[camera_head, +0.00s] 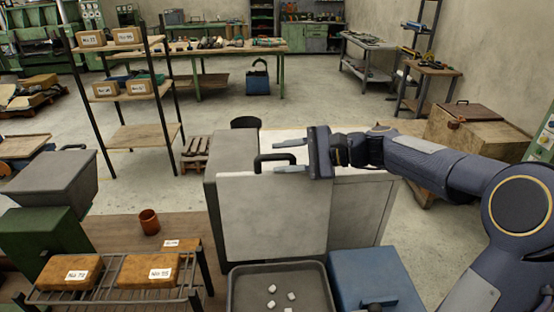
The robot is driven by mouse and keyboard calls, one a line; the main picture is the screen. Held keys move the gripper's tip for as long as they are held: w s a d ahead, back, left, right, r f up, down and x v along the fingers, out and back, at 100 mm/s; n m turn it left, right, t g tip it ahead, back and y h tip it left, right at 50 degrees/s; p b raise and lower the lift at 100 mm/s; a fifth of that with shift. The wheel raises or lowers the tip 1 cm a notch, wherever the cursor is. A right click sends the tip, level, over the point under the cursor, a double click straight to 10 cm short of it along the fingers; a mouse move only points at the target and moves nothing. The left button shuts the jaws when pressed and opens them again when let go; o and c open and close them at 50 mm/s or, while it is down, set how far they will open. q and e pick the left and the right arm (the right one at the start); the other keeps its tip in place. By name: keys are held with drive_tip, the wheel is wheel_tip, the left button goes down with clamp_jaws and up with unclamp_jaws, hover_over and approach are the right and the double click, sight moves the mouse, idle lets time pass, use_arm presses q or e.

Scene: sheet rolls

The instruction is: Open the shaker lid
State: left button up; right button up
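The shaker looks like the large grey box (358,215) in the middle of the camera_head view. A pale flat panel (272,215), which seems to be its lid, faces me, with a black bar handle (262,161) at its top edge. I cannot tell whether this lid is closed or partly raised. My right gripper (283,157) reaches in from the right and is open. Its two fingers point left, one above and one below the right part of the handle. Contact with the handle cannot be made out. My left gripper is out of view.
In front stand a grey tray (238,292) with several small white pieces and a blue box (372,283). At left are a wire rack (110,293) with orange labelled boxes, a brown cup (149,222) and a grey hopper (52,180). Open floor lies behind the shaker.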

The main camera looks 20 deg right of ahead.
drive_tip(key=b+v, duration=0.1)
drive_tip(key=v, duration=0.4)
drive_tip(key=shift+s+d, duration=0.15)
drive_tip(key=shift+d, duration=0.15)
